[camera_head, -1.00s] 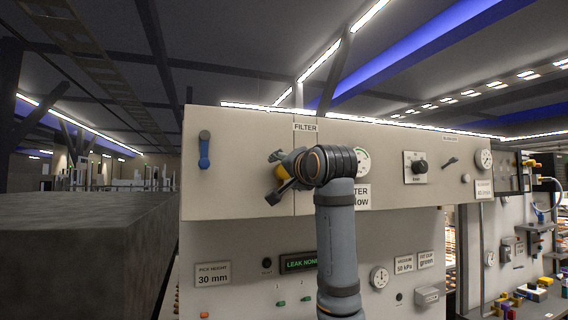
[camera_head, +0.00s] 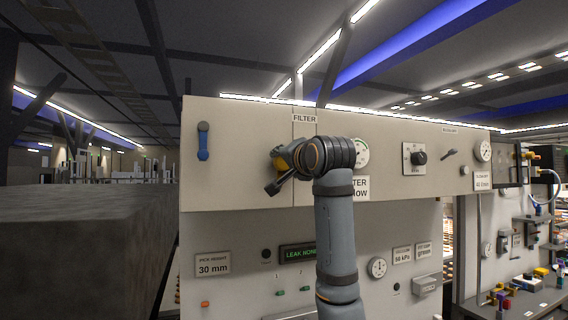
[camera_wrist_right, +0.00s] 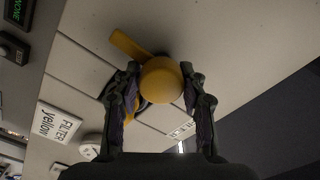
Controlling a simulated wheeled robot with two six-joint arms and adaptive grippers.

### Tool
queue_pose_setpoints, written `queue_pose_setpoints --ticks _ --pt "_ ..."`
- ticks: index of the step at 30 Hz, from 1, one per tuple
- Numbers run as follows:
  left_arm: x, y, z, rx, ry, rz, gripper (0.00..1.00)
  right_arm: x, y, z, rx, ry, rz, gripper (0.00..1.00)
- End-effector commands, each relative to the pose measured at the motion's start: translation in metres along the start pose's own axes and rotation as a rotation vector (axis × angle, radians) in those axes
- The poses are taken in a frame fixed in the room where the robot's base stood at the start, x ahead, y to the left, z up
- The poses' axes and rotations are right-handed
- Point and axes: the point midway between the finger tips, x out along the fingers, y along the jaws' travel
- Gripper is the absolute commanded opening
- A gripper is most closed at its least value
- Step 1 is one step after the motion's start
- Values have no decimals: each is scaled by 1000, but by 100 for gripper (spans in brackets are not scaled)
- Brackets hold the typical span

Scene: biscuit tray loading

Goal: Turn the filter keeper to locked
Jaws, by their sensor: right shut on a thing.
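The yellow filter keeper (camera_head: 277,163) sits on the beige panel under the FILTER label, mostly hidden behind my right gripper (camera_head: 276,174) in the head view. In the right wrist view it shows as a round yellow knob (camera_wrist_right: 161,80) with a flat yellow bar (camera_wrist_right: 129,45) sticking out to the upper left. A further bit of yellow shows below the knob, beside a finger. My right gripper (camera_wrist_right: 163,88) has its two dark fingers on either side of the knob and is shut on it. My left gripper is not in view.
A large dark grey block (camera_head: 80,240) stands at left. A cluttered bench is at far right.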

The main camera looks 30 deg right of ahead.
Motion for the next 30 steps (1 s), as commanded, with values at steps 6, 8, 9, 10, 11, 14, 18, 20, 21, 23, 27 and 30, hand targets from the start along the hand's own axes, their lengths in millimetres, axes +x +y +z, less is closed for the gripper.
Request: queue_pose_setpoints --ticks 6,8,9,10,11,14,18,20,21,23,27,30 --pt "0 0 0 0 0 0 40 0 0 2 -6 -5 0 10" --pt "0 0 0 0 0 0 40 1 0 2 -10 -6 0 10" --pt "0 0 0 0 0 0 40 1 0 2 -12 -6 1 10" --pt "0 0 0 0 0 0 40 1 0 2 -14 -6 1 10" --pt "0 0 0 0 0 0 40 1 0 2 -17 -6 1 10" --pt "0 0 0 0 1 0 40 1 1 2 -26 -7 1 9" --pt "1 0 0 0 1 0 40 1 1 3 -41 -8 2 8" --pt "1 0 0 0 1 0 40 1 1 3 -49 -8 3 8" --pt "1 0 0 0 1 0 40 1 1 3 -55 -9 3 8" --pt "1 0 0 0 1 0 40 1 2 4 -68 -9 4 8" --pt "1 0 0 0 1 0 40 2 2 4 -113 -11 5 8" --pt "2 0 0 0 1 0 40 2 2 4 -168 -12 6 8"
